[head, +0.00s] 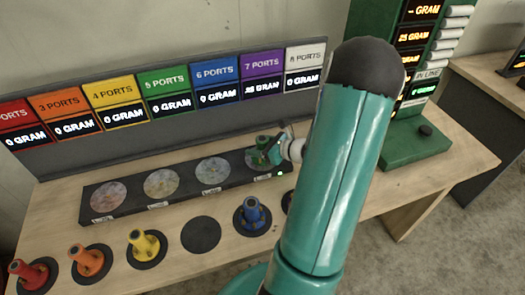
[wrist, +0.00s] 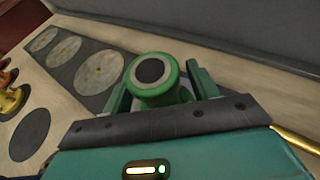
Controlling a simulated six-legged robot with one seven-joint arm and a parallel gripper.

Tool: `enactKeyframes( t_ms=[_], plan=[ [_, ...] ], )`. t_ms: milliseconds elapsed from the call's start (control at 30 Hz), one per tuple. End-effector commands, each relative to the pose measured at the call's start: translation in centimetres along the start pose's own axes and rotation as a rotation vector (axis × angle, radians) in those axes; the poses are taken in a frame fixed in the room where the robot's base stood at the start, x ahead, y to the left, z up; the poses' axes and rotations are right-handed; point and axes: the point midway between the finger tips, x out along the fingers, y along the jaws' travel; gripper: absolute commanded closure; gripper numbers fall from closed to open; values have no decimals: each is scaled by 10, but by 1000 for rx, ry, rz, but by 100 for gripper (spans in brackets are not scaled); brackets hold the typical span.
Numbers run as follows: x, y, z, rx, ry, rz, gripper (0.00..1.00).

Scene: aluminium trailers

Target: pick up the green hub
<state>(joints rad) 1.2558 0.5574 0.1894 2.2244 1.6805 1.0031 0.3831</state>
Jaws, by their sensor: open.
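The green hub (head: 262,144) stands on the right-most disc of the black strip on the bench, partly hidden by my gripper in the head view. In the wrist view the green hub (wrist: 152,76) shows its round top with a dark centre, seen close up. My gripper (head: 278,149) is at the hub's right side in the head view. In the wrist view the jaws of my gripper (wrist: 160,84) are open, one finger on each side of the hub. I cannot tell whether either finger touches it.
The black strip (head: 137,206) holds several pale discs. Red (head: 31,274), orange (head: 89,260), yellow (head: 146,245) and blue (head: 252,214) hubs stand on dark pads in front. One dark pad (head: 201,235) is bare. A port sign board (head: 170,93) and green machine (head: 410,140) stand behind.

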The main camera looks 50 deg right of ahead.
Motion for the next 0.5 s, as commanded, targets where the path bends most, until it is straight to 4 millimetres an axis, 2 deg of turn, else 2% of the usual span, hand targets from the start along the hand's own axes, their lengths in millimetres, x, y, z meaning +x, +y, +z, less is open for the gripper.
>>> enactKeyframes(
  t_ms=[67, 267, 500],
  plan=[
    [5, 1, 0, 0, 0, 2, 41],
    [6, 0, 0, -1, 0, 1, 41],
    [5, 0, 0, -1, 0, 1, 86]
  ],
)
